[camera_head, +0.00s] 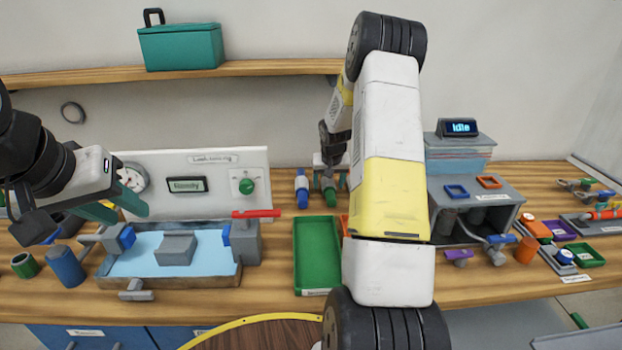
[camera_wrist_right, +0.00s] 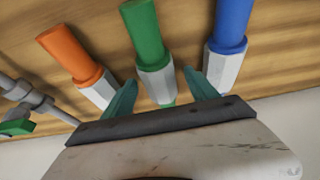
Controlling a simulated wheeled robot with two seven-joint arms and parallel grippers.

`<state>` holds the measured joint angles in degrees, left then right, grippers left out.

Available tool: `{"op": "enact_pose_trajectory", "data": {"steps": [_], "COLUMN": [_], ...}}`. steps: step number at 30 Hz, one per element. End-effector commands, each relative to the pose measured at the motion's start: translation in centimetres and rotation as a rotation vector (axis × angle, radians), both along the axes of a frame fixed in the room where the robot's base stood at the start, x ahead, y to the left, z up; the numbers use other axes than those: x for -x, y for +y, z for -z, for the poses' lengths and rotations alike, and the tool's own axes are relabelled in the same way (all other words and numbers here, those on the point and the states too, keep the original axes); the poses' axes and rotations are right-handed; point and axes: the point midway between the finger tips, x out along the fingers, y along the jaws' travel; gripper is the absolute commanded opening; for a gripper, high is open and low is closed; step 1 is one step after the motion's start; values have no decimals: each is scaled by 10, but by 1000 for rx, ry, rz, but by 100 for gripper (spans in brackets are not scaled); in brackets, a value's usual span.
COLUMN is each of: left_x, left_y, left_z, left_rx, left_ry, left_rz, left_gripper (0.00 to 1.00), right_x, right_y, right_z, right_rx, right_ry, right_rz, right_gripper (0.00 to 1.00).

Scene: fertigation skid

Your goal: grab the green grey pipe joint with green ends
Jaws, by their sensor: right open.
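The pipe joint with green ends and a grey middle (camera_wrist_right: 147,40) stands between two others in the right wrist view. In the head view it (camera_head: 330,196) is at the back of the table, beside the blue one. My right gripper (camera_wrist_right: 160,92) is open, with its teal fingers on either side of the grey middle. I cannot tell whether they touch it. In the head view my right gripper (camera_head: 334,158) is partly hidden by my arm. My left gripper (camera_head: 132,214) is open and empty above the left side of the table, near the blue basin.
A blue-ended joint (camera_wrist_right: 231,30) and an orange-ended joint (camera_wrist_right: 70,55) stand close on either side of the fingers. A green tray (camera_head: 316,256) lies in front. A water basin (camera_head: 170,285) with a red-handled valve (camera_head: 256,213) is at left, a grey box (camera_head: 474,215) at right.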

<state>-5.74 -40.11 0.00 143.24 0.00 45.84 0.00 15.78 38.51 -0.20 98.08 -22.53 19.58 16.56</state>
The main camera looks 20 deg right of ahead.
Motion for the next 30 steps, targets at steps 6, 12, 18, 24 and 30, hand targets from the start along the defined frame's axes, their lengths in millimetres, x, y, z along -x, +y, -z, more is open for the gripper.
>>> {"op": "enact_pose_trajectory", "data": {"steps": [6, 12, 18, 24, 30], "left_x": [0, 0, 0, 0, 0], "left_y": [0, 0, 0, 0, 0], "left_z": [0, 0, 0, 0, 0], "left_rx": [0, 0, 0, 0, 0], "left_ry": [0, 0, 0, 0, 0], "left_rz": [0, 0, 0, 0, 0], "left_gripper": [36, 36, 36, 36, 36], "right_x": [-1, 0, 0, 0, -1], "right_y": [-1, 0, 0, 0, -1], "right_z": [0, 0, 0, 0, -11], "right_rx": [0, 0, 0, 0, 2], "right_ry": [-1, 0, -1, -1, -2], "right_rz": [0, 0, 0, 0, -1], "right_gripper": [67, 28, 0, 0, 0]}}
